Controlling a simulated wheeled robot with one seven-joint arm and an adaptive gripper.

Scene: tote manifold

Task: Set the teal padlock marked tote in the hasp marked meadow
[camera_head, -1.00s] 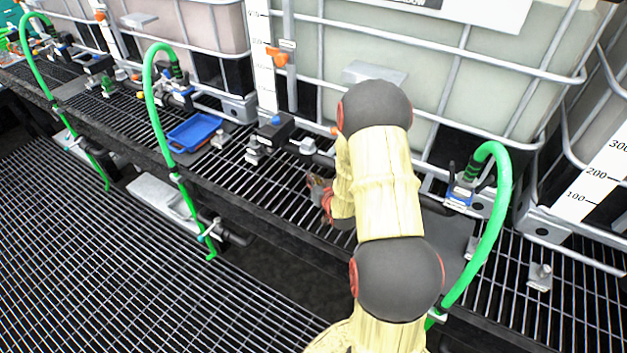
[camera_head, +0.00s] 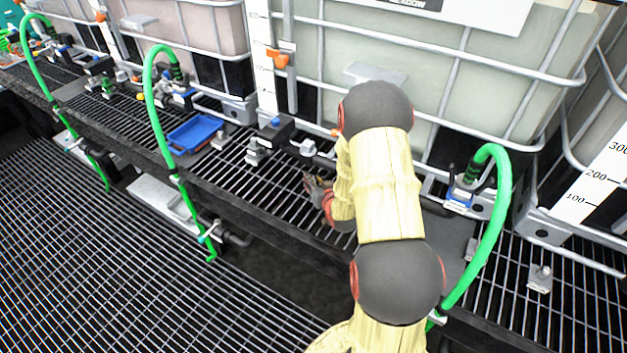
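A sign reading "MEADOW" (camera_head: 408,3) is at the top edge, on the pale green tank (camera_head: 400,50). Below that tank, dark and grey valve fittings (camera_head: 272,130) stand on the grated shelf, partly behind my arm. I cannot make out the marked hasp among them. My gripper (camera_head: 311,186) is small in the view, low over the grating left of my forearm and in front of these fittings. Its fingers point left, and my wrist hides part of it. I cannot tell whether it is open or holds anything. I cannot pick out a teal padlock.
A blue tray (camera_head: 195,133) lies on the shelf to the left. Green hoses (camera_head: 150,105) arch over the shelf edge, one (camera_head: 497,220) right of my arm. Metal cage bars front the tanks. The grating between the tray and my gripper is mostly clear.

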